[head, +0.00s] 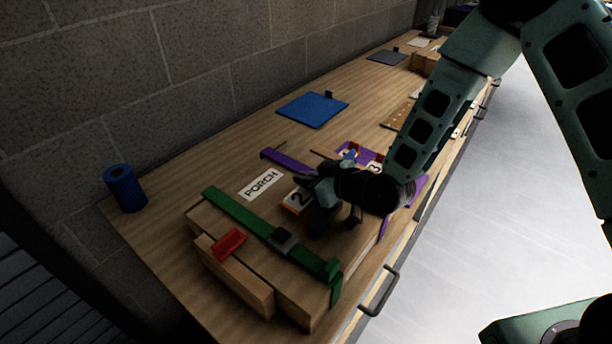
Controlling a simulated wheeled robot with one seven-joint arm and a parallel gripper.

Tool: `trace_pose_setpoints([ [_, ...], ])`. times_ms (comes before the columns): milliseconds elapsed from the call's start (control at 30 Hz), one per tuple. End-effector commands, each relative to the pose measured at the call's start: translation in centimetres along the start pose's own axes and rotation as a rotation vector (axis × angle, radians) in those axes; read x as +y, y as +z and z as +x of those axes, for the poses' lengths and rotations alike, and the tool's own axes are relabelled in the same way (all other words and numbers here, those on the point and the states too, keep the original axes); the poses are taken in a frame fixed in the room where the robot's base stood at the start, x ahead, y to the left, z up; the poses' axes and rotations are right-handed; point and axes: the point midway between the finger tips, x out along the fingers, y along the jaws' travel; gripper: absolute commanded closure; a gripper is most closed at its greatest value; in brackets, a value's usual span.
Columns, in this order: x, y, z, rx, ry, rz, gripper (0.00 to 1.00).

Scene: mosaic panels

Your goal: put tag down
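A white tag lettered PORCH (261,184) lies flat on the wooden bench, left of my gripper. A tile marked 2 (298,199), white with an orange-red edge, is right at my gripper's fingers. A tile marked 3 (374,167) sits behind my gripper among purple pieces. My gripper (309,204) is low over the bench, pointing left. Its own dark body hides most of the fingers, so I cannot tell whether it is shut on the tile marked 2 or only beside it.
A wooden block with a green strap (240,216) and a red piece (229,243) stands in front. A blue cylinder (124,188) is at the left end, a blue panel (312,109) farther back. Purple strips (286,160) lie nearby. Bench is clear between cylinder and blue panel.

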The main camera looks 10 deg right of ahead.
Motion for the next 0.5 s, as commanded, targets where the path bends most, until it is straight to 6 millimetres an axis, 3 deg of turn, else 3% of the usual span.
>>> trace_pose_setpoints([
  [500, -0.02, 0.96, 0.36, -0.002, 0.000, 0.001, 1.00],
])
